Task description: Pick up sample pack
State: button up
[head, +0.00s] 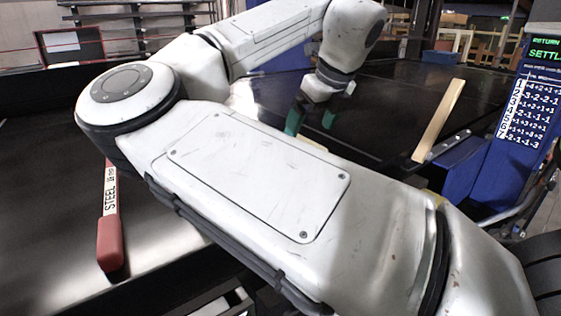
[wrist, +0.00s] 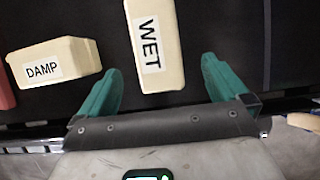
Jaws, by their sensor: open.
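No thing in view is marked as a sample pack. In the wrist view, a cream block labelled WET (wrist: 160,35) reaches in from the top edge, and its near end lies between my gripper's teal fingers (wrist: 161,68). A gap shows on each side of it, so my gripper is open and holds nothing. A cream block labelled DAMP (wrist: 50,62) lies to the left, outside the left finger. In the head view, my gripper (head: 311,115) hangs low over the dark belt, and my arm hides most of what is under it.
A red-ended bar labelled STEEL (head: 109,215) lies on the dark conveyor (head: 60,225) at left. A pale strip (head: 440,118) lies at right, beside a blue panel (head: 525,110) with a green display and rows of numbers. The belt behind my gripper looks clear.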

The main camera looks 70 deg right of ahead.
jog(key=p+x, duration=0.1)
jog(key=x, duration=0.4)
jog(key=p+x, duration=0.1)
jog(key=x, duration=0.4)
jog(key=shift+w+a, duration=0.15)
jog(key=shift+w, duration=0.05)
jog(key=shift+r, duration=0.1)
jog(key=c, duration=1.4)
jog(key=shift+c, duration=0.5)
jog(key=shift+r, duration=0.15)
